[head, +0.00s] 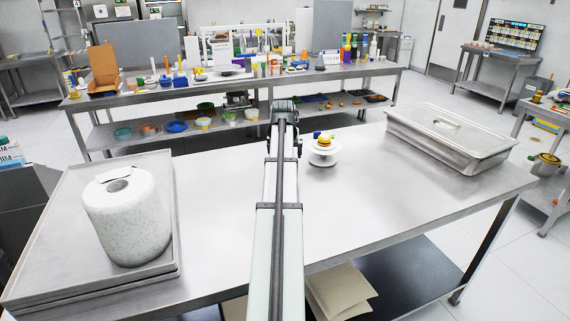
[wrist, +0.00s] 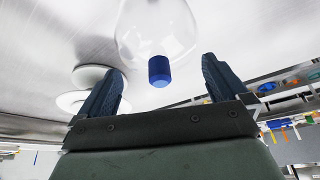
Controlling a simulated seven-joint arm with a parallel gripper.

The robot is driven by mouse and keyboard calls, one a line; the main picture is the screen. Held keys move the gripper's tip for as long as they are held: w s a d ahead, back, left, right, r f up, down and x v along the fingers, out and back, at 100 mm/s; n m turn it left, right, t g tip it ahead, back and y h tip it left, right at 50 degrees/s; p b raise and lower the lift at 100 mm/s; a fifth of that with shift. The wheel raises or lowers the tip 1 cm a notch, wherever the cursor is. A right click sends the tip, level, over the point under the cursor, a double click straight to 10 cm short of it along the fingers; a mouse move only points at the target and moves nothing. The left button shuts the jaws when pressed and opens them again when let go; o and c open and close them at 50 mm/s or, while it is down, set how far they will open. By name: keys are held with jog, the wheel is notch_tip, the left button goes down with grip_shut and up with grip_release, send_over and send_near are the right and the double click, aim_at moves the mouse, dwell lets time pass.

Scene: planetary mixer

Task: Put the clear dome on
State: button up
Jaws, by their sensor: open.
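The clear dome (wrist: 150,25) shows in the wrist view as a see-through bell with a blue knob (wrist: 159,71). My gripper (wrist: 162,66) is open, with one dark finger on each side of the knob and a gap on both sides. White round parts of a stand (wrist: 72,101) show beside the left finger. In the head view my arm hides its fingers and I cannot make out the dome.
A lidded steel pan (head: 450,135) stands at the table's right. A large speckled white roll (head: 128,220) stands on a steel tray (head: 45,265) at the left. The steel table (head: 400,200) is clear between the stand and its front edge. A crowded bench (head: 150,97) stands behind.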

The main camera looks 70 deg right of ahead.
jog(key=shift+d+f, duration=0.15)
jog(key=shift+f, duration=0.15)
jog(key=shift+c, duration=0.3)
jog(key=c, duration=1)
